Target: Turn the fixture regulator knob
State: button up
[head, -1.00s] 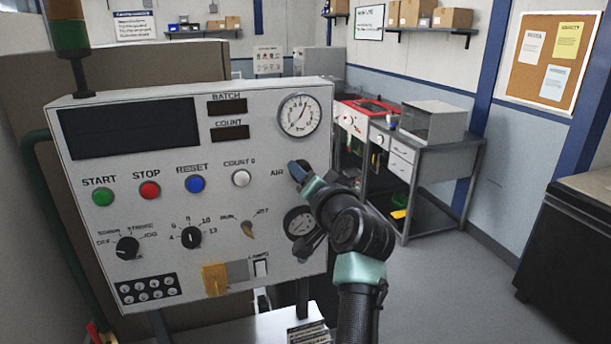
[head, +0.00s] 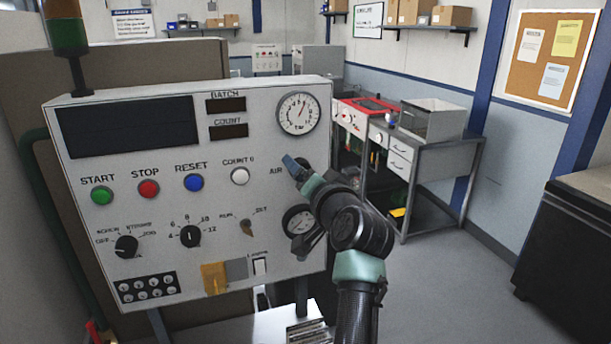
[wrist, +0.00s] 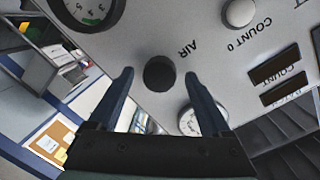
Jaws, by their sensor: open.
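The control panel (head: 110,240) is a light grey tilted box. A round black knob (wrist: 159,74) beside the label AIR shows in the wrist view; I take it to be the regulator knob. In the head view my gripper largely hides it. My gripper (head: 293,166) is at the panel's right side, between the upper and lower gauges. In the wrist view my gripper (wrist: 158,84) is open, with one blue finger on each side of the knob and a visible gap to each. I cannot tell how deep the fingers reach along it.
The upper dial gauge (head: 299,114) is above my gripper, and the lower gauge (head: 298,220) is just below it. The white COUNT 0 button (head: 240,176) and a small selector (head: 247,228) are to the left. A workbench (head: 420,150) stands behind to the right.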

jog(key=shift+s, duration=0.1)
jog(key=b+v, duration=0.4)
jog(key=v, duration=0.8)
jog(key=shift+s+d+b, duration=0.15)
jog(key=shift+s+b, duration=0.2)
jog(key=shift+b, duration=0.05)
jog(key=shift+r, duration=0.1)
jog(key=s+a+r+n+t+h, duration=0.2)
jog(key=s+r+t, duration=0.3)
jog(key=s+r, duration=0.5)
jog(key=s+a+r+n+t+h, duration=0.2)
jog(key=s+r+t, duration=0.4)
jog(key=s+r, duration=0.4)
notch_tip(320, 180, up, 2)
jog(key=shift+s+r+n+h, duration=0.25)
jog(key=shift+n+h, duration=0.35)
jog(key=shift+n, duration=0.1)
jog(key=shift+a, duration=0.1)
jog(key=shift+c, duration=0.4)
dwell(0.7)
